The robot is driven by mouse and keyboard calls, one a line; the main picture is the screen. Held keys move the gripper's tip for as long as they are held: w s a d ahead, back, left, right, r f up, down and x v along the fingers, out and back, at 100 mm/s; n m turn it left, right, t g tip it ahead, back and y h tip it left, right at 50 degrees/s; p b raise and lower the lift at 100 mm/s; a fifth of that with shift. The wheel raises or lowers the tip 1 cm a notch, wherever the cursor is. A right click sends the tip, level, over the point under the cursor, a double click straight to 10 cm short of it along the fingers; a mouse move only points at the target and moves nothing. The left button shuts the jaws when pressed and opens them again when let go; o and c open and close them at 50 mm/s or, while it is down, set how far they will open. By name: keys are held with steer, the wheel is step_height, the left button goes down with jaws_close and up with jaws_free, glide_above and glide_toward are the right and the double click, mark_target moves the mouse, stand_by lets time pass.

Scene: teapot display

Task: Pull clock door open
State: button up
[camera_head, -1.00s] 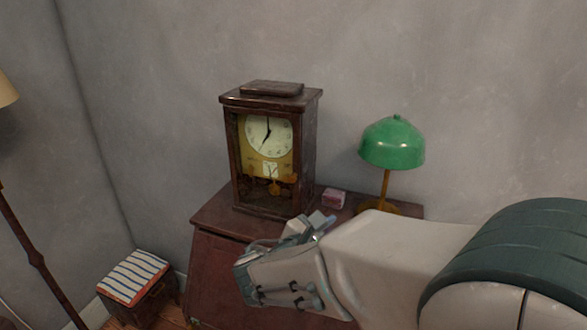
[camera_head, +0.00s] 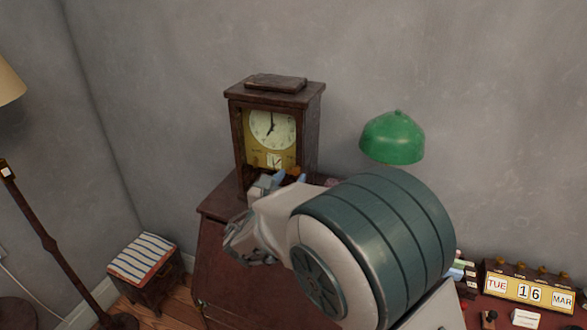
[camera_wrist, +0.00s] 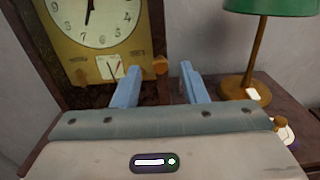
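The dark wooden clock (camera_head: 272,130) stands on a cabinet, its white dial and yellow face showing through the front. Its door (camera_head: 240,150) looks shut, though its lower part is hidden behind my gripper. In the wrist view the clock face (camera_wrist: 95,22) fills the upper left, and a small orange-brown knob (camera_wrist: 160,64) shows at its right side. My gripper (camera_wrist: 160,72) is open, its two blue fingers apart and pointing at the clock. The knob appears between the fingertips; I cannot tell whether they touch it. In the head view my gripper (camera_head: 289,178) is before the clock's lower front.
A green lamp (camera_head: 392,138) stands right of the clock; its brown stand (camera_wrist: 240,75) shows in the wrist view. A calendar block (camera_head: 528,288) is at the lower right. A striped stool (camera_head: 142,257) and a floor lamp (camera_head: 35,220) are at the left.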

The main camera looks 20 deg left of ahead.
steer(key=shift+w, duration=1.45)
jaws_close()
steer(key=shift+s, duration=0.15)
